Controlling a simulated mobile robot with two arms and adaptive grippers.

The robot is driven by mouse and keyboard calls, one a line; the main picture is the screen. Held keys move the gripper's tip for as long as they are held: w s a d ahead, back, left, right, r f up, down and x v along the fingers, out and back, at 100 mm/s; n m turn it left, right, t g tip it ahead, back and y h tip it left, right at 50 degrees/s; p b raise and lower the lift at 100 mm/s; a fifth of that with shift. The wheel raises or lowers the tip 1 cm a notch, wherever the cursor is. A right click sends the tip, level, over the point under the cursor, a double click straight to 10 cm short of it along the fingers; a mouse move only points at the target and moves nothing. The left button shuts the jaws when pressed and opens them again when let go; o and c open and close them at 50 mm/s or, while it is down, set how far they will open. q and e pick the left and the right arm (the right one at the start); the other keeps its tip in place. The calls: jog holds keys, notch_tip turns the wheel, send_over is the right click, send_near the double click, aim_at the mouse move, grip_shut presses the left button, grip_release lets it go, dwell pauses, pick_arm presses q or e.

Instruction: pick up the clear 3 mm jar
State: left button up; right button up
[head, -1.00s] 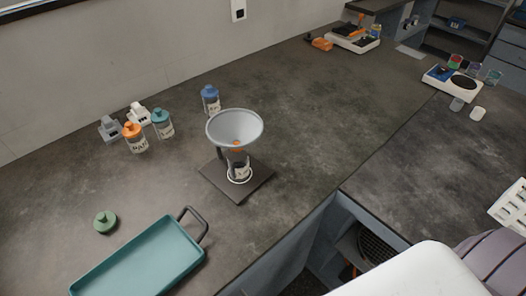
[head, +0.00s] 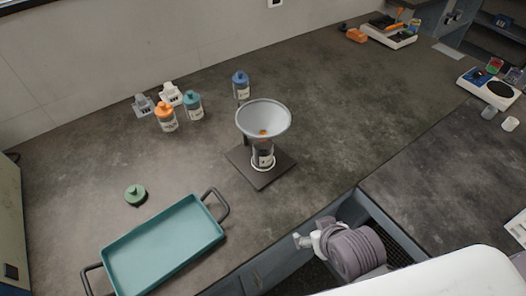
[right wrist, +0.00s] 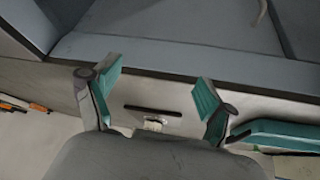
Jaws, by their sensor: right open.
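A clear jar (head: 263,158) with a white label stands upright on the dark base (head: 270,180) of a stand, under a wide grey funnel (head: 263,119). It has no lid that I can see, and its upper part is partly hidden by the funnel. The label is too small to read, so I cannot tell its size marking. A green lid (head: 135,194) lies on the bench to the left. My right gripper (right wrist: 155,82) is open and empty in the right wrist view, with teal pads apart, facing grey cabinet surfaces. My left gripper is not in view.
A teal tray (head: 165,243) with dark handles lies at the front edge. Scales (head: 488,90) stand on the right. The bench right of the funnel is clear.

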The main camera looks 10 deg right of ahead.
aim_at(266, 155)
jog(key=w+a+r+t, duration=0.1)
jog(key=w, duration=0.1)
jog(key=w+a+r+t, duration=0.1)
jog(key=w, duration=0.2)
jog(key=w+a+r+t, duration=0.1)
jog(key=w, duration=0.1)
jog(key=shift+w+r+m+t, duration=0.1)
jog(key=shift+w+m+t, duration=0.05)
jog(key=shift+m+t, duration=0.2)
jog(key=w+a+t, duration=0.1)
jog(key=w, duration=0.3)
jog(key=w+a+r+t, duration=0.1)
jog(key=w, duration=0.3)
jog(key=w+a+r+t, duration=0.1)
jog(key=w+a, duration=0.1)
jog(key=w, duration=0.2)
jog(key=shift+w+a+t+y, duration=0.1)
jog(key=shift+t+y, duration=0.25)
jog(key=shift+y, duration=0.05)
jog(key=shift+p+x, duration=0.5)
jog(key=shift+x, duration=2.6)
jog(key=shift+f, duration=0.1)
jog(key=c, duration=1.3)
